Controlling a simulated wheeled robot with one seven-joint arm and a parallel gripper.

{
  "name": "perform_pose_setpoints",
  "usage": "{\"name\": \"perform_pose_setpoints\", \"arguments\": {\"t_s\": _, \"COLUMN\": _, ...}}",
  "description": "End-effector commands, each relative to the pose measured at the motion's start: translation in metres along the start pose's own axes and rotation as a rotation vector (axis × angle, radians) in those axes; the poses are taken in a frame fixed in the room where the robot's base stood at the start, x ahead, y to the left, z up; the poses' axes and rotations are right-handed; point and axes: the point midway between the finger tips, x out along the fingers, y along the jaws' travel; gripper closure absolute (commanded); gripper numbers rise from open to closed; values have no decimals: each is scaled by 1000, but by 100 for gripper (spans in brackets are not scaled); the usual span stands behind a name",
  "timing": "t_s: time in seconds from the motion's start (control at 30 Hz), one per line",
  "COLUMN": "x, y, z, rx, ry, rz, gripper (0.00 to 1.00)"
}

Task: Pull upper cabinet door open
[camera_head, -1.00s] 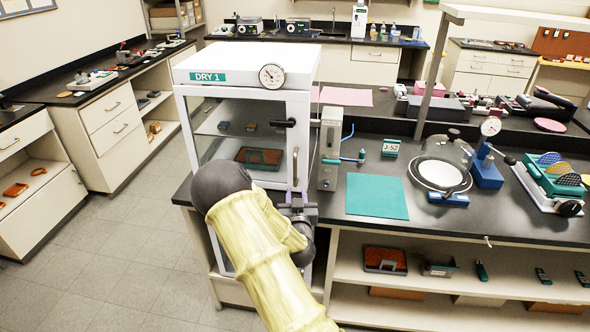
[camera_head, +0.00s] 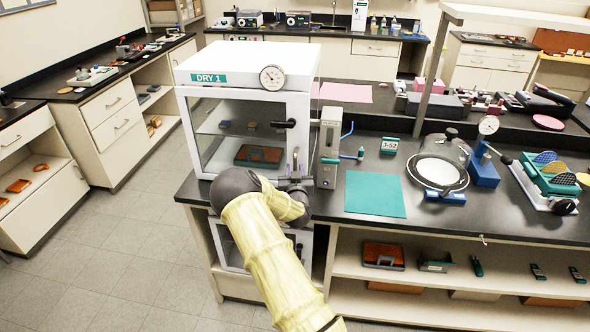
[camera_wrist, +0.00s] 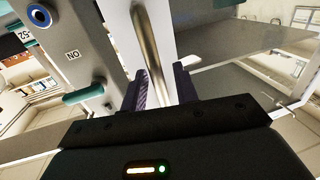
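The upper cabinet (camera_head: 245,60), labelled DRY 1, stands on the bench. My gripper (camera_head: 297,160) is at the lower right edge of the door. In the wrist view, a vertical metal handle bar (camera_wrist: 150,40) on the white door frame runs down between the two purple fingers (camera_wrist: 162,88). The fingers are apart, one on each side of the bar, with a narrow gap seen at the right finger. Contact is hard to see.
A grey metal control box (camera_head: 329,148) with a teal-tipped lever (camera_head: 360,155) stands close right of the door. A teal mat (camera_head: 375,193) and a glass bell jar (camera_head: 438,160) are farther right. The floor (camera_head: 120,240) left of the bench is clear.

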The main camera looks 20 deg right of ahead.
Motion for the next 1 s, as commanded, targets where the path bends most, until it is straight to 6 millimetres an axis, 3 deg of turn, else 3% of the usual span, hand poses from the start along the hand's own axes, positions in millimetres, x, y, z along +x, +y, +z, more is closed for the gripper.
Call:
{"name": "perform_pose_setpoints", "arguments": {"t_s": 0.23, "x": 1, "y": 0, "z": 0, "rx": 0, "ry": 0, "rz": 1, "gripper": 70}}
{"name": "perform_pose_setpoints", "arguments": {"t_s": 0.4, "x": 0, "y": 0, "z": 0, "rx": 0, "ry": 0, "rz": 1, "gripper": 100}}
{"name": "perform_pose_setpoints", "arguments": {"t_s": 0.77, "x": -2, "y": -2, "z": 1, "rx": 1, "ry": 0, "rz": 6, "gripper": 100}}
{"name": "perform_pose_setpoints", "arguments": {"t_s": 1.0, "x": -20, "y": -12, "z": 2, "rx": 2, "ry": 0, "rz": 42, "gripper": 100}}
